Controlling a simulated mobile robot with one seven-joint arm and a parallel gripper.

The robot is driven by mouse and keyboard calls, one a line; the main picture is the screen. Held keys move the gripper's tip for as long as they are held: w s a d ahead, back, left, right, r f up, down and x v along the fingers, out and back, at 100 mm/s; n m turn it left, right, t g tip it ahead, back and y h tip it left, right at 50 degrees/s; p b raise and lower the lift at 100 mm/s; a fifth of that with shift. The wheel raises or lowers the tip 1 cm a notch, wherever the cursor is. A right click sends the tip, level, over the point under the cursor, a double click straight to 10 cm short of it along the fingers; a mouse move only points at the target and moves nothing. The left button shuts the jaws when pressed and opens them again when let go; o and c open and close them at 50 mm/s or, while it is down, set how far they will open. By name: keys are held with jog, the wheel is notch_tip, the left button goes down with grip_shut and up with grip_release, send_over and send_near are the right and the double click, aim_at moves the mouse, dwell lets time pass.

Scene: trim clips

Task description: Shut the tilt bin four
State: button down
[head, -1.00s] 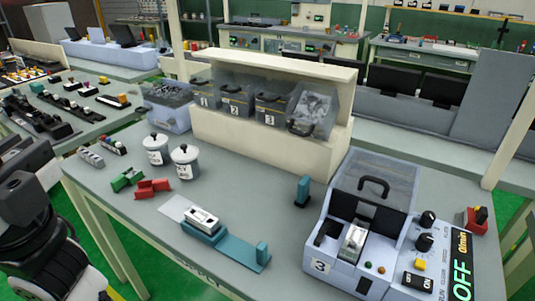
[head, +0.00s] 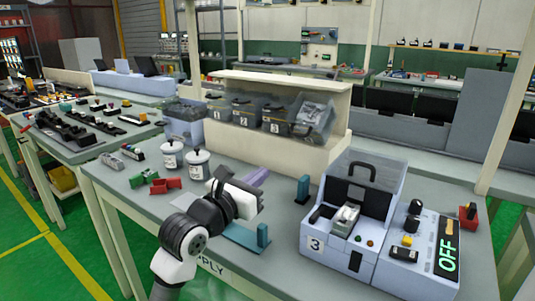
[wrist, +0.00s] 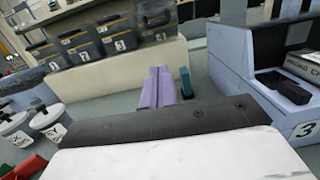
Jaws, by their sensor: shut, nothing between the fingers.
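The tilt bins sit in a row in a cream shelf unit (head: 290,148). Bin four (head: 312,115), the rightmost, is tipped forward and open, with grey contents showing at its top. Bins one (head: 217,104), two (head: 243,109) and three (head: 272,114) sit upright beside it. My gripper (head: 262,173) is in front of the shelf, low over the table and apart from the bins. Its purple fingers (wrist: 158,84) are together, with nothing between them.
Two lidded white pots (head: 197,165) and red and green brackets (head: 166,185) stand left of my gripper. A teal post (head: 303,189) stands close on its right. A blue machine (head: 335,240) marked 3 and an OFF control box (head: 420,245) occupy the table's right.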

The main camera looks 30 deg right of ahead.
jog(key=r+p+x, duration=0.2)
jog(key=p+x, duration=0.2)
jog(key=x, duration=0.9)
jog(key=shift+w+r, duration=0.1)
jog(key=shift+w, duration=0.05)
